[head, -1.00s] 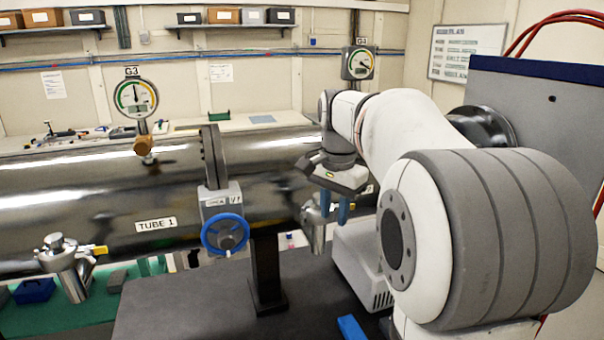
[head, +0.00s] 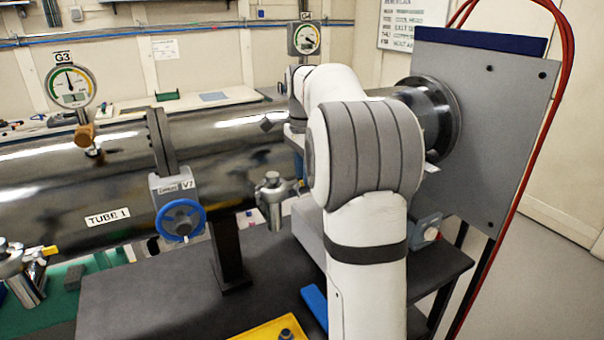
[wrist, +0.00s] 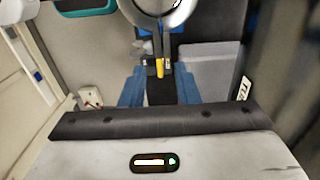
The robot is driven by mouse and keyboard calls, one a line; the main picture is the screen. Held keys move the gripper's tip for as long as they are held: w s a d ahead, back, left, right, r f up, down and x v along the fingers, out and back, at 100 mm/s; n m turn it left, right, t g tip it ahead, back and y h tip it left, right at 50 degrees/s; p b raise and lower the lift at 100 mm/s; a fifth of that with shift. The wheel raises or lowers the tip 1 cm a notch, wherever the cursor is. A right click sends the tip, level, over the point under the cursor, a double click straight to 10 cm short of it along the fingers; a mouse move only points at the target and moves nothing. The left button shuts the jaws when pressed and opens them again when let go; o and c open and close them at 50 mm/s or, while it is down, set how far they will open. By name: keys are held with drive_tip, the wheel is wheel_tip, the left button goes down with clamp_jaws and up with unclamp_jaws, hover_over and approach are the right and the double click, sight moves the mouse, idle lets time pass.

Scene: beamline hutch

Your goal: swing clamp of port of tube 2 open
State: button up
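The port of tube 2 (head: 272,195) hangs under the dark steel tube 2 (head: 230,145), right of the gate valve, in the head view. In the wrist view a round metal ring (wrist: 160,22) at the top and a yellow lever tip (wrist: 160,68) below it appear to be its clamp. My gripper (wrist: 160,82) is open, with its two blue fingers apart on either side of the yellow tip. I see gaps on both sides, so no grip shows. In the head view my arm mostly hides the gripper and the clamp lever.
Tube 1 (head: 40,205) and its own port (head: 25,280) with a yellow lever are at the left. A gate valve with a blue handwheel (head: 180,220) stands between the tubes. Below are a dark bench (head: 150,300), a yellow tray (head: 255,333) and a blue object (head: 315,303).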

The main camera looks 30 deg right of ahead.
drive_tip(key=shift+f, duration=0.55)
clamp_jaws()
